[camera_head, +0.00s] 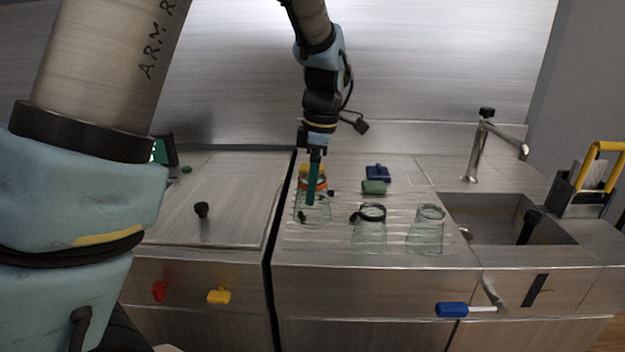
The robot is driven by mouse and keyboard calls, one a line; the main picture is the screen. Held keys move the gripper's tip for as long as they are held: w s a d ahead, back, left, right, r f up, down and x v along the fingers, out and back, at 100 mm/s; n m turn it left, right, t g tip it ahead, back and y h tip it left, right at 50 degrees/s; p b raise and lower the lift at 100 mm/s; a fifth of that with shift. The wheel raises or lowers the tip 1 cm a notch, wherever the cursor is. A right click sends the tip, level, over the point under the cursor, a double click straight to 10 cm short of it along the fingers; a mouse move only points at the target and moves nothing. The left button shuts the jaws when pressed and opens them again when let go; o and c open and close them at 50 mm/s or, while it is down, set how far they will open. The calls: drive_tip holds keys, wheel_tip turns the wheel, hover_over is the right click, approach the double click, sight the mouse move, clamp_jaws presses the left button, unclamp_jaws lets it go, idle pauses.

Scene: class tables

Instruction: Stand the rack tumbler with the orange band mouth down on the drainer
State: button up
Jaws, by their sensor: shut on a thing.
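The glass tumbler with the orange band (323,211) is at the left of the grooved drainer (395,200), its orange band near the top. My gripper (311,200) comes down from above and is shut on this tumbler, its teal finger covering part of the glass. I cannot tell which end is the mouth, or whether the base touches the drainer. A clear tumbler with a black band (370,237) stands to the right, and a clear tumbler without a coloured band (427,236) stands further right.
A green sponge-like block (374,187) and a blue item (377,172) lie behind the tumblers. The sink (510,215) and tap (478,150) are at the right. A black-knobbed lid or panel (215,225) lies left. Drainer space between the tumblers and green block is clear.

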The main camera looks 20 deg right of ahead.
drive_tip(key=shift+f+b, duration=1.6)
drive_tip(key=shift+f, duration=1.7)
drive_tip(key=shift+f, duration=0.55)
drive_tip(key=o, duration=1.5)
drive_tip(key=shift+o, duration=0.2)
drive_tip(key=r, duration=0.3)
drive_tip(key=r+b, duration=0.1)
drive_tip(key=r, duration=0.3)
drive_tip(key=d+r+b, duration=0.1)
drive_tip(key=r, duration=0.2)
drive_tip(key=shift+s+d+r, duration=0.1)
drive_tip(key=shift+s+r, duration=0.2)
drive_tip(key=shift+r, duration=0.1)
